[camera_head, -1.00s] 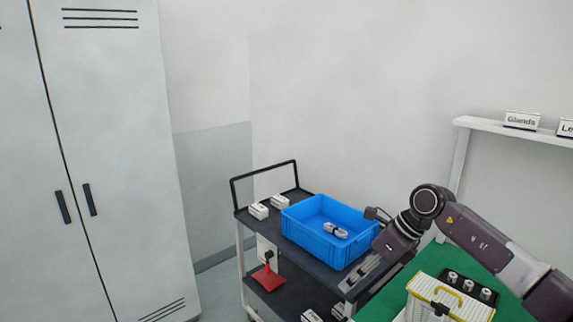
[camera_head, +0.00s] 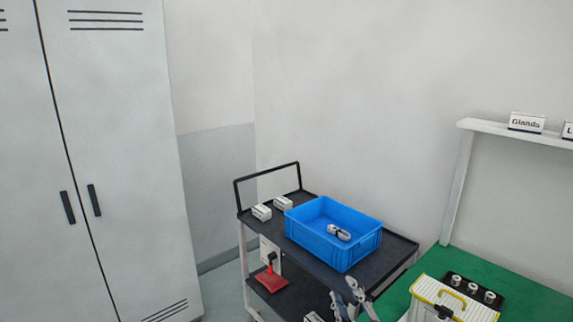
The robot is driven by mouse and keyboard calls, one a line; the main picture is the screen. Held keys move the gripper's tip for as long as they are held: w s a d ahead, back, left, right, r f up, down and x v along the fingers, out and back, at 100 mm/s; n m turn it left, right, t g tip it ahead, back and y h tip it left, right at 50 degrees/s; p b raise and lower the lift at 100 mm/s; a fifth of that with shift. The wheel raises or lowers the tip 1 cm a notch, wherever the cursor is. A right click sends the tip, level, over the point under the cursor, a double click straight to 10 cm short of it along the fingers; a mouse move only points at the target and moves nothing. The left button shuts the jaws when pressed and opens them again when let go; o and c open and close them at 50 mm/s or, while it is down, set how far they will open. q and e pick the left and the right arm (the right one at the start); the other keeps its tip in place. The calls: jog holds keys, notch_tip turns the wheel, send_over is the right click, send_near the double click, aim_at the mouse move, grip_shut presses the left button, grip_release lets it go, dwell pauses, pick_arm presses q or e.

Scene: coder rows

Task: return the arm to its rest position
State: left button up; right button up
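My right gripper (camera_head: 344,289) shows at the bottom edge of the head view, in front of the cart's near side. Its two grey fingers point up and stand apart, with nothing seen between them. The rest of my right arm is below the picture. My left gripper is not in view.
A dark cart (camera_head: 393,255) holds a blue crate (camera_head: 338,249) with a small grey-white part (camera_head: 339,232) inside. Two white blocks sit behind it. A green bench (camera_head: 500,269) at right carries a yellow-and-white box (camera_head: 447,295) and a black holder with grey cylinders. Grey lockers (camera_head: 110,180) stand left.

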jog(key=s+d+f+m+g+h, duration=0.3)
jog(key=s+d+f+m+g, duration=0.15)
jog(key=s+f, duration=0.45)
jog(key=s+d+f+m+g, duration=0.1)
jog(key=s+f+m+g, duration=0.35)
jog(key=s, duration=0.75)
jog(key=s+d+f+m+g, duration=0.15)
jog(key=s+f+g, duration=0.35)
jog(key=s+f, duration=0.55)
notch_tip(320, 180, down, 25)
jog(key=s+n+g, duration=0.1)
jog(key=s, duration=0.2)
jog(key=s+d+f+g+b, duration=0.1)
jog(key=s+d+f, duration=0.2)
jog(key=s+f, duration=1.4)
jog(key=shift+d+y, duration=0.2)
jog(key=shift+y, duration=0.1)
jog(key=shift+n, duration=0.25)
jog(key=shift+c, duration=0.6)
